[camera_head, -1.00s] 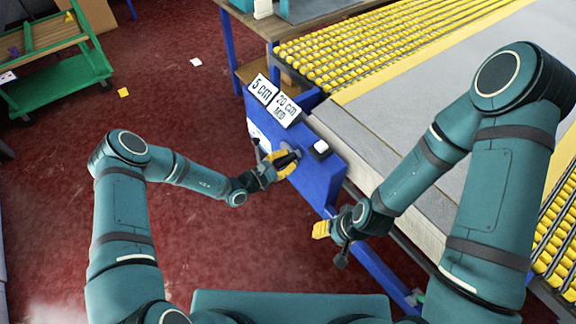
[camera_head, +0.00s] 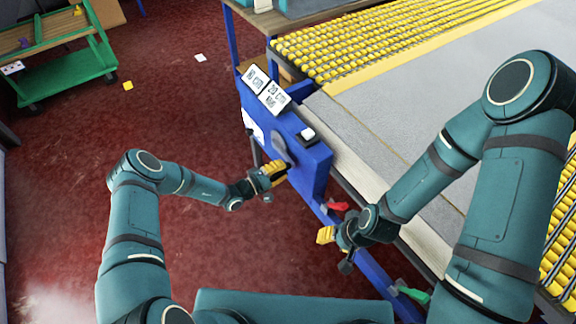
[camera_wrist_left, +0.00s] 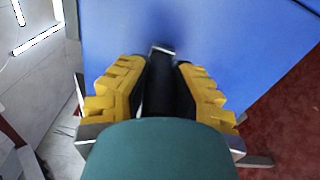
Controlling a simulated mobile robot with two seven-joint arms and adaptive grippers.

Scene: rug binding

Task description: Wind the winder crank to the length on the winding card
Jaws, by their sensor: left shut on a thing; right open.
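The blue winder box (camera_head: 312,170) stands at the edge of the long table. Two white cards sit on its top. The right one, the winding card (camera_head: 273,97), reads 20 cm with a smaller line under it. The left one, the length display (camera_head: 254,78), ends in cm; its number is hard to read. My left gripper (camera_head: 274,172) is shut on the crank's dark handle (camera_wrist_left: 168,95), below the grey crank arm (camera_head: 281,148). The yellow fingers flank the handle in the left wrist view. My right gripper (camera_head: 328,238) is open and empty beside the table's blue frame.
A white button (camera_head: 307,134) is on top of the box. A red lever (camera_head: 338,206) and a green one (camera_head: 413,295) lie along the frame near my right arm. Yellow rollers (camera_head: 350,45) line the table. A green cart (camera_head: 65,70) stands far left; the red floor is mostly clear.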

